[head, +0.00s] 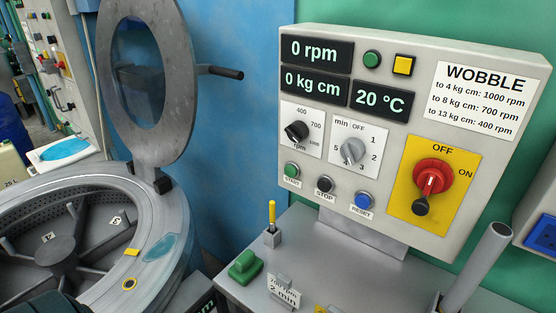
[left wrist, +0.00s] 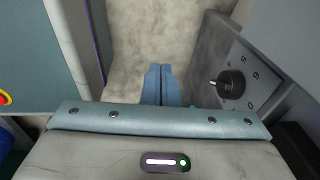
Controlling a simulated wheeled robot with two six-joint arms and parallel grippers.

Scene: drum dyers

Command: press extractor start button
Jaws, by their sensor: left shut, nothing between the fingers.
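The control panel (head: 420,75) stands upright at the right of the head view. Its green START button (head: 292,169) is at the lower left, beside the black STOP button (head: 325,184) and the blue RESET button (head: 363,201). Displays read 0 rpm, 0 kg cm and 20 °C. The extractor drum (head: 165,225) is at lower left, its round lid (head: 183,100) raised. My left gripper (left wrist: 161,70) shows in the left wrist view, its blue fingers together and empty. It is apart from a black knob (left wrist: 230,83) on a grey plate. The START button is not seen there. My right gripper is out of view.
A red rotary switch (head: 433,176) sits on a yellow plate marked OFF and ON. Below the panel, a shelf (head: 330,245) holds a green block (head: 245,265) and a small yellow-topped post (head: 272,215). A grey tube (head: 480,265) rises at lower right. The panel's front looks unobstructed.

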